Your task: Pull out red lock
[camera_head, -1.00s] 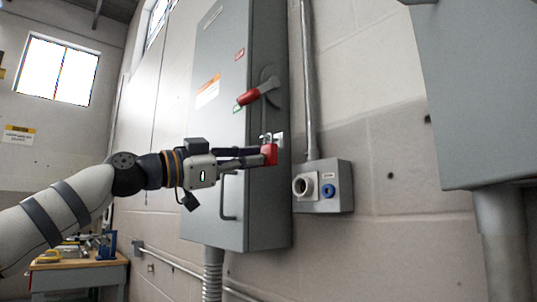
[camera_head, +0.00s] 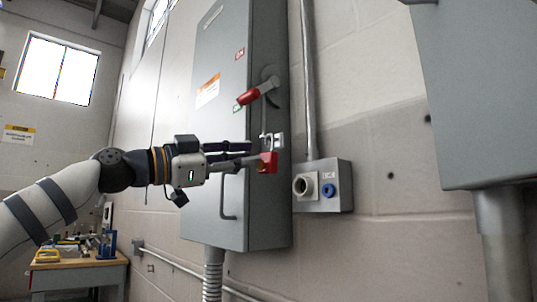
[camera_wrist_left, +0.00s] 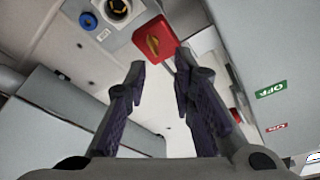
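The red lock (camera_head: 268,163) is at the edge of the grey electrical cabinet, just below a silver hasp (camera_head: 276,140). In the left wrist view the lock (camera_wrist_left: 154,42) shows a brass-coloured keyhole face. My left gripper (camera_head: 252,154) is open, with its fingers apart and pointing at the lock. In the left wrist view, the lock is just beyond the fingertips (camera_wrist_left: 160,63), close to the right finger. I cannot tell whether that finger touches it. The shackle is too small to make out clearly. My right gripper is not in view.
The grey cabinet (camera_head: 215,130) has a red lever handle (camera_head: 258,92) above the lock and a door pull (camera_head: 225,198) below. A socket box (camera_head: 327,187) and conduit (camera_head: 308,80) are to the right. A larger grey box (camera_head: 480,110) stands further right. A workbench (camera_head: 75,266) is at lower left.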

